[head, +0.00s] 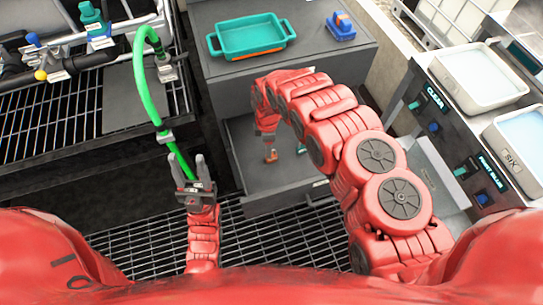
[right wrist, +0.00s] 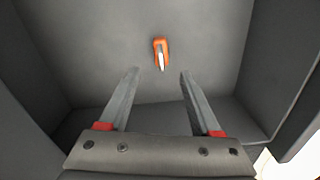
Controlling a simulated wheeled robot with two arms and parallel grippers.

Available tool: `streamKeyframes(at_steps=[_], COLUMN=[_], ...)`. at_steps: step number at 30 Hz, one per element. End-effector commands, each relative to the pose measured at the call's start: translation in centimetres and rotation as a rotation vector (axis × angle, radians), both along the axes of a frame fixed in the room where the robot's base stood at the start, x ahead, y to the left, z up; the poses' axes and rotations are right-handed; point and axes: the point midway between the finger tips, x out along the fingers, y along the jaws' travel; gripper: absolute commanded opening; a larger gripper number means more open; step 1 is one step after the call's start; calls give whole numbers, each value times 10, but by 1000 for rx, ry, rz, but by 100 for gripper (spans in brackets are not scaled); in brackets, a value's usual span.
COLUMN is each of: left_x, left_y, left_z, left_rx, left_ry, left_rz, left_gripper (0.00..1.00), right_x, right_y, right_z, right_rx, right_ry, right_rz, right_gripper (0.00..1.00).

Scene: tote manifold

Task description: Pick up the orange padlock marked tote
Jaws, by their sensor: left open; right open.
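In the right wrist view, a small orange object with a pale strip (right wrist: 161,53), which looks like the padlock, lies on a grey surface beyond the fingertips. No marking on it is readable. My right gripper (right wrist: 158,75) is open and empty, its two fingers apart on either side below the object and not touching it. In the head view my right arm bends down into the cabinet's lower compartment, and a small orange-brown item (head: 271,156) shows below its end. The right fingertips are not clear there. My left gripper (head: 188,163) is open, fingers up, with the green hose between or behind them.
The grey cabinet (head: 215,80) bears a teal tray (head: 250,36) and a blue-and-orange object (head: 341,25). Compartment walls flank my right gripper. A green hose (head: 148,92) arches from the left bench. White bins (head: 484,75) stand at right.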

Motion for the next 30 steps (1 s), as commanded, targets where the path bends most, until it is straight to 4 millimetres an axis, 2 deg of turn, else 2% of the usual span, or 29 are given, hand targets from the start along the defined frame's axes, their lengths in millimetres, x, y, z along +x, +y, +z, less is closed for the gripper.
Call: streamKeyframes(at_steps=[7,15,21,29,30], left_x=[0,0,0,0,0], left_y=[0,0,0,0,0], left_z=[3,4,3,3,3], left_rx=[0,0,0,0,0], left_ry=[0,0,0,0,0], left_rz=[0,0,0,0,0], left_gripper=[48,48,48,48,48], right_x=[-1,-3,-3,-2,-2], right_y=[1,0,0,0,0], right_z=[-14,-46,-55,-55,-55], right_rx=[1,1,0,0,0], right_ry=[-1,-2,-2,-2,-2], right_rz=[0,0,0,0,0], right_gripper=[65,65,65,65,57])
